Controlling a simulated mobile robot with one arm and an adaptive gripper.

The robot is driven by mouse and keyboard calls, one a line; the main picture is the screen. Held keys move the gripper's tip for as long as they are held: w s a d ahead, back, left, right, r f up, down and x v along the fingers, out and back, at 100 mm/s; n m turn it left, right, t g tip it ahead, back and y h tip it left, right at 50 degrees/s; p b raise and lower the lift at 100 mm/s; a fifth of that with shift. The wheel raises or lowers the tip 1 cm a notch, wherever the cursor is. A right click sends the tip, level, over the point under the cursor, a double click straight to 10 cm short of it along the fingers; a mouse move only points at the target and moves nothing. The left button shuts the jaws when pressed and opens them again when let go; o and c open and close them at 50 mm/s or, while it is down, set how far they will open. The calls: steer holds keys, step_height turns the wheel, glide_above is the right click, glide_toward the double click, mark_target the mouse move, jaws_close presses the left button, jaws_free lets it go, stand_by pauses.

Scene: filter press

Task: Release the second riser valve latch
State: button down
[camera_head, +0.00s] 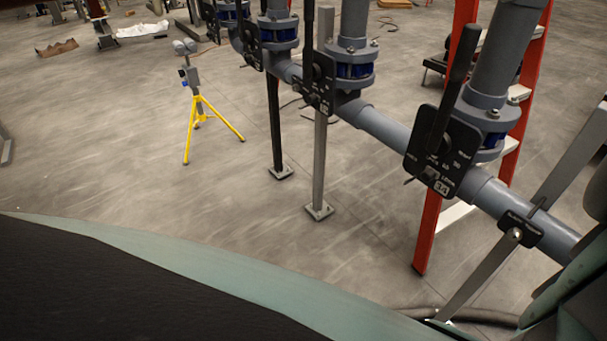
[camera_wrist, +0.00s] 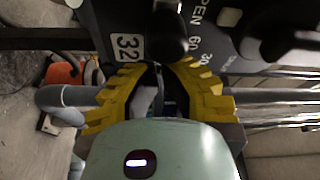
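In the head view, a row of riser valves runs along a grey pipe. The nearest has a black plate (camera_head: 440,152) with a black lever (camera_head: 457,85) rising from it. The valve behind it has a similar black plate (camera_head: 318,86) and an upright lever (camera_head: 309,30). In the wrist view, my gripper (camera_wrist: 160,70) has yellow ribbed fingers standing apart. A black plate (camera_wrist: 215,45) marked with 32, OPEN and degree numbers lies just beyond the fingertips. A rounded black part (camera_wrist: 165,35) is in front of the gap; contact is unclear. The latch cannot be made out clearly.
A red ladder (camera_head: 433,225) stands behind the pipe. A yellow tripod (camera_head: 197,115) stands at the back left. Grey support posts (camera_head: 320,165) hold the pipe, and a slanted grey brace (camera_head: 480,275) is at the right. The floor at left is mostly clear.

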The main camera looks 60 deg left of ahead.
steer(key=shift+a, duration=1.7)
